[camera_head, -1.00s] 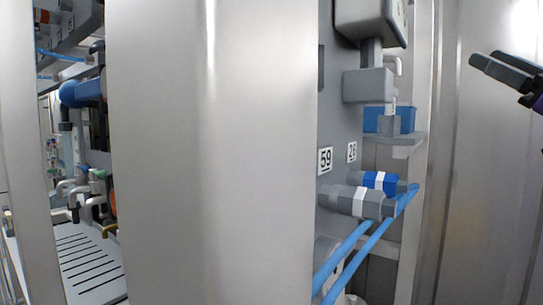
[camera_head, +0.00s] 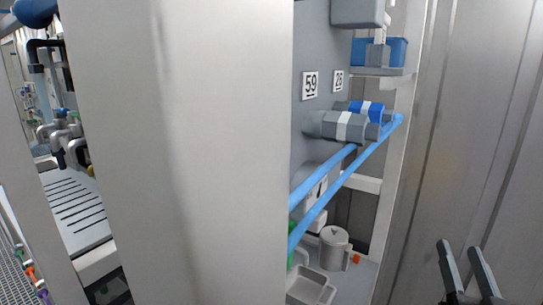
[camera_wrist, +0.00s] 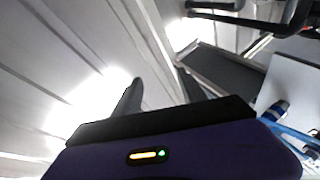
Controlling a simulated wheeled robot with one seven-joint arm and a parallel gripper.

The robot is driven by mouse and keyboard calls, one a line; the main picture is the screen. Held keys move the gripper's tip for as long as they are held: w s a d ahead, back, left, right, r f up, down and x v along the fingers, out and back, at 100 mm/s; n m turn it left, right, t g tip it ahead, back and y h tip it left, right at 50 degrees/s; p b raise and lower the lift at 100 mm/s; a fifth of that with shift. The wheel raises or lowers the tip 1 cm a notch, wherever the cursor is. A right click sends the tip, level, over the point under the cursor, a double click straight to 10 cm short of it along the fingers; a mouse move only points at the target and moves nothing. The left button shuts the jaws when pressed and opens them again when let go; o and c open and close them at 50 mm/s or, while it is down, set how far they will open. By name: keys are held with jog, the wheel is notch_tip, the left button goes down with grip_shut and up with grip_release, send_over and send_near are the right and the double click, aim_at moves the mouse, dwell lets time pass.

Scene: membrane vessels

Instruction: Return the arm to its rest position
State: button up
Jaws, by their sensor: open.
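My gripper (camera_head: 465,270) shows at the lower right of the head view, its two dark fingers apart and pointing up, with nothing between them. It stands in front of a plain metal panel. In the wrist view the purple gripper body (camera_wrist: 185,158) fills the bottom, with a small lit indicator on it. The dark fingers rise from it, apart and empty. The rest of my arm is out of the head view.
A wide metal column (camera_head: 190,150) fills the middle. A blue box (camera_head: 378,52) sits on a shelf. A grey jug (camera_head: 334,248) and tray (camera_head: 308,288) stand below. A metal panel (camera_head: 465,120) is at right.

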jog(key=s+a+f+n+g+y, duration=0.2)
jog(key=s+a+f, duration=0.3)
jog(key=s, duration=0.7)
jog(key=s+a+f+n+g+y, duration=0.1)
jog(key=s+a+f+g+y, duration=0.1)
jog(key=s+a+f, duration=0.4)
jog(key=s+a+f+n+g+y, duration=0.1)
jog(key=s+a+f, duration=0.4)
jog(key=s, duration=1.2)
notch_tip(320, 180, down, 2)
jog(key=shift+s+a+f+n+g+y, duration=0.25)
jog(key=shift+s+n+g+y, duration=0.15)
jog(key=shift+n+g, duration=0.4)
jog(key=shift+w+r, duration=0.1)
